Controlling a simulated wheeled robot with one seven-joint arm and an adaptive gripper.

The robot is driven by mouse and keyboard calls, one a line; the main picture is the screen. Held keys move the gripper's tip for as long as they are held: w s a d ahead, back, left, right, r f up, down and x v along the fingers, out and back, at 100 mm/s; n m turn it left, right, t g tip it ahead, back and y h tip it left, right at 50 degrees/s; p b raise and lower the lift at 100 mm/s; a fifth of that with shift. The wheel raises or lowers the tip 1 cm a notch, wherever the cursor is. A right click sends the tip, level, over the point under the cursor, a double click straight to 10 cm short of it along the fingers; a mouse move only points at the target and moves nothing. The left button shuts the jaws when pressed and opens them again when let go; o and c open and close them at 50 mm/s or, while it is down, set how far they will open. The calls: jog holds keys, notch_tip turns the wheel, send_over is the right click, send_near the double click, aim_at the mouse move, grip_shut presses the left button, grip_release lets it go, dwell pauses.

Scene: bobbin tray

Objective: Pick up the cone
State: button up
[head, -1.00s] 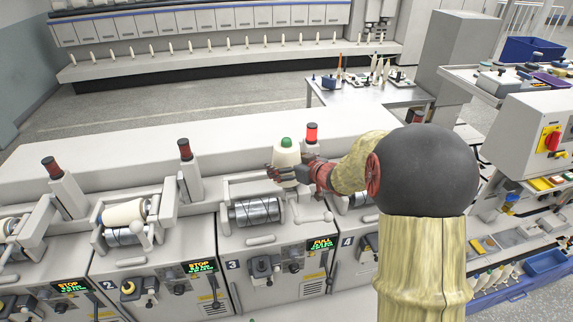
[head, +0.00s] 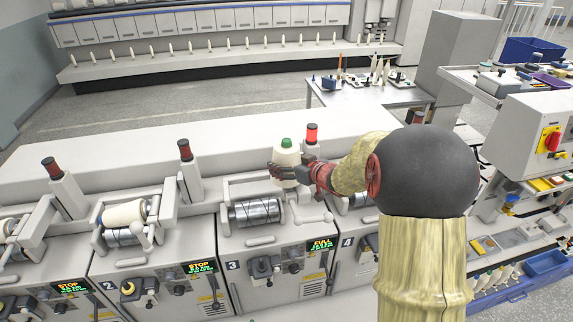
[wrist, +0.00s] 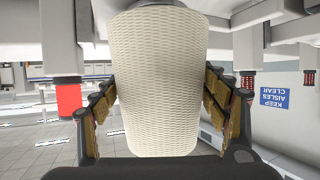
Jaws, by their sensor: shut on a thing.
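The cone (head: 287,158) is cream yarn with a green tip, above winding position 3 in the head view. It fills the middle of the wrist view (wrist: 158,80), where its woven yarn surface shows between my two fingers. My gripper (head: 290,172) is shut on the cone, with a finger against each side. The cone looks close to upright in the head view. It is in front of the lit red lamp. Whether it still touches the cradle of position 3 cannot be told.
The grooved drum (head: 255,213) of position 3 is bare, below the cone. Position 2 holds another cream cone (head: 124,213). Red-topped posts (head: 184,150) stand along the machine. The lit lamp (head: 312,133) is just behind my gripper. A small table (head: 360,95) stands behind.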

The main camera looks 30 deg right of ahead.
jog(key=shift+r, duration=0.1)
jog(key=shift+c, duration=1.3)
notch_tip(320, 180, up, 10)
jog(key=p, duration=0.3)
jog(key=shift+r+p, duration=0.95)
jog(key=shift+p, duration=0.2)
jog(key=shift+f, duration=0.1)
